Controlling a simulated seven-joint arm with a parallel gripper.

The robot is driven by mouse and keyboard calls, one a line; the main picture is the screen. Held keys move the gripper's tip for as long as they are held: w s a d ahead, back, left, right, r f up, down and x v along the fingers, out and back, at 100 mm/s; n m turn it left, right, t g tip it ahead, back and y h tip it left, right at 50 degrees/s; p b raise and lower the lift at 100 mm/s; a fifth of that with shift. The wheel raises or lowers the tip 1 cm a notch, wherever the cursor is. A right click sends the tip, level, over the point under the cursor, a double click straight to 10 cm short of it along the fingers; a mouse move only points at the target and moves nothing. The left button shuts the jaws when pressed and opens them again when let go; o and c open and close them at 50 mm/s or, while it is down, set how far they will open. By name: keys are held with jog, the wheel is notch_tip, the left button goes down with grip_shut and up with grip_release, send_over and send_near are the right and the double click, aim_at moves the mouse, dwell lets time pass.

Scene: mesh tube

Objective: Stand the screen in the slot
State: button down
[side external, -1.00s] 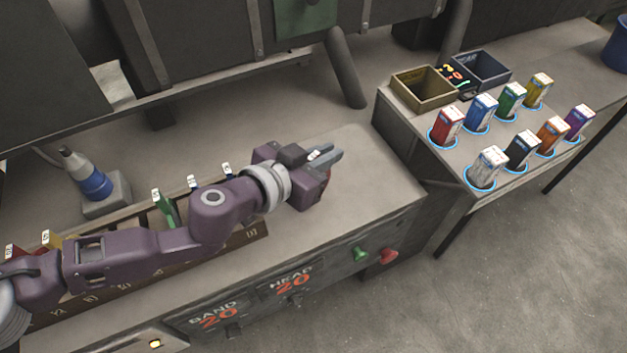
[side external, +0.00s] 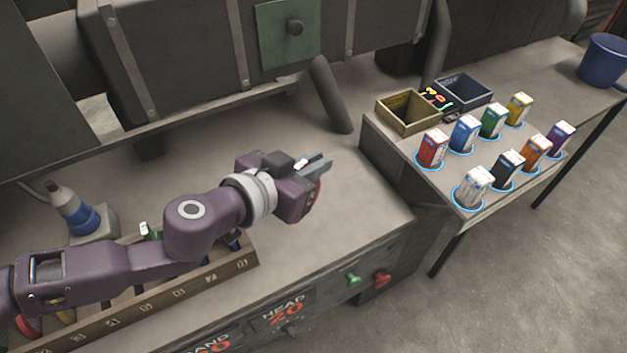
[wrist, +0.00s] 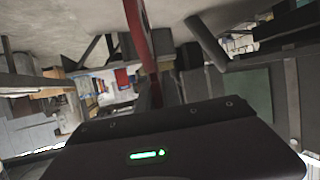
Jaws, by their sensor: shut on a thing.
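My gripper (side external: 318,164) is shut on a red-rimmed screen (side external: 314,198), held above the bench top. Most of the screen is hidden behind the gripper, and a small white tag shows beside the fingers. In the wrist view the screen (wrist: 138,35) is a thin red strip, seen edge-on. A wooden rack (side external: 222,273) with marked slots stands at the lower left, partly under my arm. Green (side external: 149,230), yellow and red (side external: 27,325) screens show in it. My arm hides several slots, so I cannot tell which are free.
A side table at the right holds several colored boxes in blue-ringed holes, a tan bin (side external: 408,113) and a dark bin (side external: 463,92). Green and red knobs (side external: 381,279) are on the bench front. Bench around the gripper is clear.

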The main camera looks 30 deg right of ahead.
notch_tip(320, 180, up, 16)
jog(key=w+a+r+n+t+y, duration=0.1)
jog(key=w+a+n+t+y, duration=0.2)
jog(key=a, duration=1)
jog(key=a+n+t+y, duration=0.3)
jog(key=a+n+y, duration=0.25)
jog(key=a, duration=0.75)
jog(key=w+a+r+n+t+y, duration=0.15)
jog(key=a+n+y, duration=0.3)
jog(key=a, duration=0.85)
notch_tip(320, 180, down, 22)
jog(key=shift+w+t+h, duration=0.3)
jog(key=shift+t, duration=0.15)
jog(key=shift+d, duration=0.1)
jog(key=c, duration=1.5)
grip_release()
jog(key=shift+f, duration=0.1)
jog(key=shift+c, duration=0.2)
